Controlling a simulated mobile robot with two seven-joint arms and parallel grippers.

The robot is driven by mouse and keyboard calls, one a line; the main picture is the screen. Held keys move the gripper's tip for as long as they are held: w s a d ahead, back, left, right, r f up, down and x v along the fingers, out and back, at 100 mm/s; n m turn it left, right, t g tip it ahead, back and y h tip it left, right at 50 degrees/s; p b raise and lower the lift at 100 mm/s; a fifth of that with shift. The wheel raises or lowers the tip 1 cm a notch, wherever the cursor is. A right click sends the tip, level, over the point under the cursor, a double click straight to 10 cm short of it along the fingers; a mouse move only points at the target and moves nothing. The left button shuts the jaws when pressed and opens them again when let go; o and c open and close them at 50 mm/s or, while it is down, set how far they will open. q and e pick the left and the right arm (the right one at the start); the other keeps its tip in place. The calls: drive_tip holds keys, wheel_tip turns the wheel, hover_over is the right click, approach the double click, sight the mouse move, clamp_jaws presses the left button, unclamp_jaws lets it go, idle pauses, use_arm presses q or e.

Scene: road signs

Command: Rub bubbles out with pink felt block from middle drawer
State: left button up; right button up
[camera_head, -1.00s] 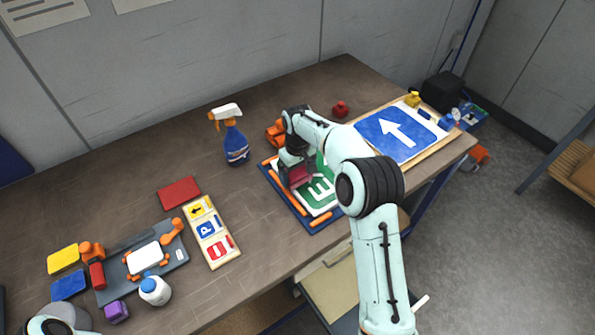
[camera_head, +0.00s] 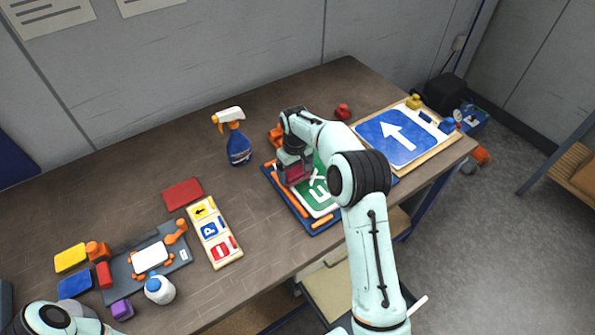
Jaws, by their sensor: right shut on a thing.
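A green and white sign (camera_head: 321,200) lies in a blue tray with orange strips on the table. My right gripper (camera_head: 294,172) points down over the sign's left part. It is shut on the pink felt block (camera_head: 297,177), which is at the sign's surface; I cannot tell whether it presses on it. My right arm hides much of the sign, and no bubbles can be made out. An open drawer (camera_head: 338,290) shows below the table's front edge, partly behind my right arm. My left arm shows at the bottom left, but its gripper is out of view.
A spray bottle (camera_head: 234,138) stands behind the tray. A blue arrow sign (camera_head: 397,140) lies on a board at the right. A small sign board (camera_head: 214,232), a red block (camera_head: 182,194) and a grey fixture (camera_head: 118,283) are at the left.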

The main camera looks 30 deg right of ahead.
drive_tip(key=shift+w+a+f, duration=0.1)
drive_tip(key=shift+w, duration=0.95)
drive_tip(key=shift+w+a+f, duration=0.1)
drive_tip(key=shift+w, duration=0.9)
drive_tip(key=shift+w+a+r, duration=0.1)
drive_tip(key=shift+w, duration=1.45)
drive_tip(key=shift+r, duration=2.6)
